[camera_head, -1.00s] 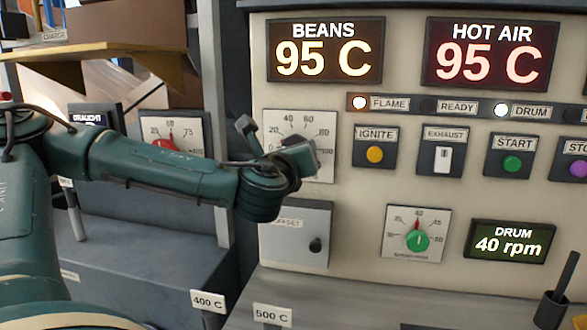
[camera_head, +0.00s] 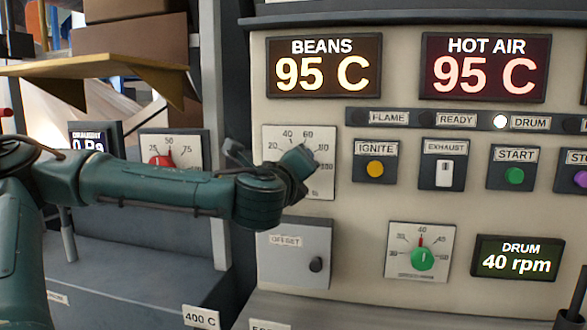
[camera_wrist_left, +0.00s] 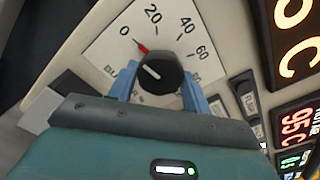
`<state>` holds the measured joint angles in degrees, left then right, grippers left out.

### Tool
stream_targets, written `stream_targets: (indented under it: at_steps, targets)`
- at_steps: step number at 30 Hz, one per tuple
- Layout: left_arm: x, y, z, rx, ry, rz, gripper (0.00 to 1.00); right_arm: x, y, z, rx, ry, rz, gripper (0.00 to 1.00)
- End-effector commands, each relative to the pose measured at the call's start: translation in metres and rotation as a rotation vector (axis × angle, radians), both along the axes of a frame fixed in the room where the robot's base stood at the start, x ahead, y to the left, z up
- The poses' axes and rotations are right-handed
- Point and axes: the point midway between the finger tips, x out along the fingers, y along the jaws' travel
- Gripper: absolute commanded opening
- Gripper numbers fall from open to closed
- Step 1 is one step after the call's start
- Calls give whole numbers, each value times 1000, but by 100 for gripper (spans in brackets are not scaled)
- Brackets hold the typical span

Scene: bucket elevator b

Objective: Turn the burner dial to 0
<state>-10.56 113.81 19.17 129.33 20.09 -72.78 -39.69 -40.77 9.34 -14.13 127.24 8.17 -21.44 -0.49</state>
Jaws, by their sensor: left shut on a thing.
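The burner dial (camera_wrist_left: 160,72) is a black knob with a white line and a red pointer on a white scale plate. In the left wrist view the red pointer is at or very near the 0 mark. My left gripper (camera_wrist_left: 158,90) is shut on the knob, one blue finger on each side. In the head view my left gripper (camera_head: 290,163) covers the knob and much of the scale plate (camera_head: 325,131); the 20, 40, 60 and 80 marks show around it. My right gripper is not in view.
Left of the panel is a red dial (camera_head: 162,160). Beside my gripper is the ignite button (camera_head: 375,168); below are the offset box (camera_head: 293,255) and a green drum dial (camera_head: 422,258). The flame lamp (camera_head: 360,118) is dark. Beans and hot air displays read 95 C.

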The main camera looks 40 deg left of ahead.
Motion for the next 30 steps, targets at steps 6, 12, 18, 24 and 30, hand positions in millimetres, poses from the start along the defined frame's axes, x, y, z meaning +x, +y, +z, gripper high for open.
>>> stream_targets:
  at_steps: [6, 12, 18, 24, 30]
  targets:
    - [0, 0, 1, -3, -3, 1, 53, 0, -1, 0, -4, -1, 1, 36]
    - [0, 0, 0, -1, -2, 1, 69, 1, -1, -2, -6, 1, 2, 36]
    - [0, 0, 0, -1, 0, 0, 69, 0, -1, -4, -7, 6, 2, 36]
    - [-12, -7, 0, -2, -3, -2, 69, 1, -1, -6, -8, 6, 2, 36]
    - [-49, -28, 0, 0, -5, -5, 69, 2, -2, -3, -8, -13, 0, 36]
